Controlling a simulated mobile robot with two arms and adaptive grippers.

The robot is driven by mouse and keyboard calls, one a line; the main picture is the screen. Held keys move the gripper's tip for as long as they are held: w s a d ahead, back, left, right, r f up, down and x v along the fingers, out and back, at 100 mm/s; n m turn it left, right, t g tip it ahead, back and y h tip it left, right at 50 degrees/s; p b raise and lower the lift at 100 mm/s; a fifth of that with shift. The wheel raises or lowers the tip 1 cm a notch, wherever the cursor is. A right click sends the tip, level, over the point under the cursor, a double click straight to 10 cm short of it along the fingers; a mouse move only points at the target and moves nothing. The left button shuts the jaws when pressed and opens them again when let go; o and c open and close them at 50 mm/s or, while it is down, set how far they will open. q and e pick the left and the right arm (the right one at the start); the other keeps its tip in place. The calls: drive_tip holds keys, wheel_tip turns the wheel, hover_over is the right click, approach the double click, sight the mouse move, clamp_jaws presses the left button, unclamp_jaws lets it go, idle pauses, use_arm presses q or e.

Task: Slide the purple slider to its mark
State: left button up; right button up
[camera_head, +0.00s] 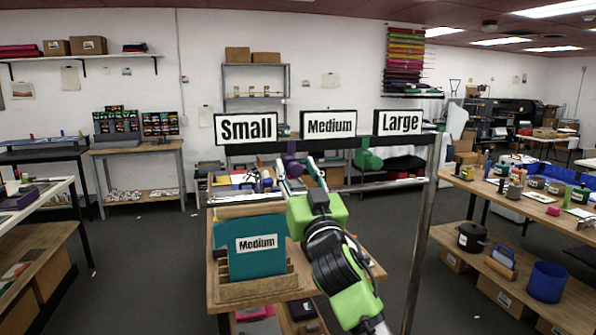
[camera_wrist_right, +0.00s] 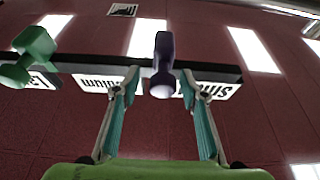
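The purple slider (camera_head: 292,161) hangs on a dark horizontal rail (camera_head: 340,144), between the "Small" sign (camera_head: 246,128) and the "Medium" sign (camera_head: 329,124). My right gripper (camera_head: 282,178) is raised just below and in front of it. In the right wrist view the purple slider (camera_wrist_right: 163,66) appears between the two fingertips of my right gripper (camera_wrist_right: 160,78), with a visible gap on each side. The fingers are open. A teal board (camera_head: 250,262) marked "Medium" stands in a wooden holder on the cart. My left gripper is out of view.
A green slider (camera_head: 367,157) sits on the same rail, between "Medium" and the "Large" sign (camera_head: 398,122). A metal post (camera_head: 424,225) stands right of my arm. A wooden-topped cart (camera_head: 262,290) is below. Grey floor is open on both sides.

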drive_tip(key=shift+d, duration=0.2)
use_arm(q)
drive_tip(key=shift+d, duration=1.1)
use_arm(e)
drive_tip(key=v, duration=1.2)
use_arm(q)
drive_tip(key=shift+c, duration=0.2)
use_arm(e)
drive_tip(key=shift+w+f, duration=0.1)
